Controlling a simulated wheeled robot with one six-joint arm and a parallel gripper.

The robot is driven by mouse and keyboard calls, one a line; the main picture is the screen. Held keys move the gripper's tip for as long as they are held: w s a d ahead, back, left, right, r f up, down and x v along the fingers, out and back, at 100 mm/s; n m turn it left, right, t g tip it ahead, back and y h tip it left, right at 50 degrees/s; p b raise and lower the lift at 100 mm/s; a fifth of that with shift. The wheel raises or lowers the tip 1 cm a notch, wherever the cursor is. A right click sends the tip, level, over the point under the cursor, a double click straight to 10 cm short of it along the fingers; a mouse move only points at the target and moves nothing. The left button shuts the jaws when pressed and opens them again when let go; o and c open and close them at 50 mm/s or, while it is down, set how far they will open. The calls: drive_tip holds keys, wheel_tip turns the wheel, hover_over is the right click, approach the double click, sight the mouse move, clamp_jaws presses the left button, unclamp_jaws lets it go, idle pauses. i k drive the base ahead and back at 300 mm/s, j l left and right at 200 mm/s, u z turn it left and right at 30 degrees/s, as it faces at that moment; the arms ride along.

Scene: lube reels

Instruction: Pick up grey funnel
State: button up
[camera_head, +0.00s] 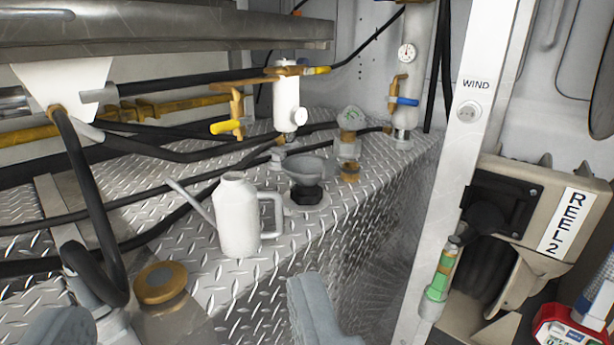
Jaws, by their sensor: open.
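The grey funnel (309,170) stands upright, wide mouth up, over a black neck or cap (306,195) on the diamond-plate deck (340,235). Its lower spout is hidden. My gripper (188,322) is open, its two grey fingers wide apart at the bottom edge of the view. The fingers are empty and apart from the funnel, which is farther back and above them in the picture.
A white spouted can (237,217) stands just left of the funnel. A brass-capped fitting (160,283) is near my left finger. Black hoses and yellow-handled valves (228,125) fill the left and back. A white post (450,180) and the Reel 2 panel (545,210) stand right.

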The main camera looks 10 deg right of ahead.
sight(306, 170)
drive_tip(key=i+l, duration=0.35)
drive_tip(key=l, duration=0.15)
drive_tip(key=i+l, duration=0.3)
drive_tip(key=l, duration=0.15)
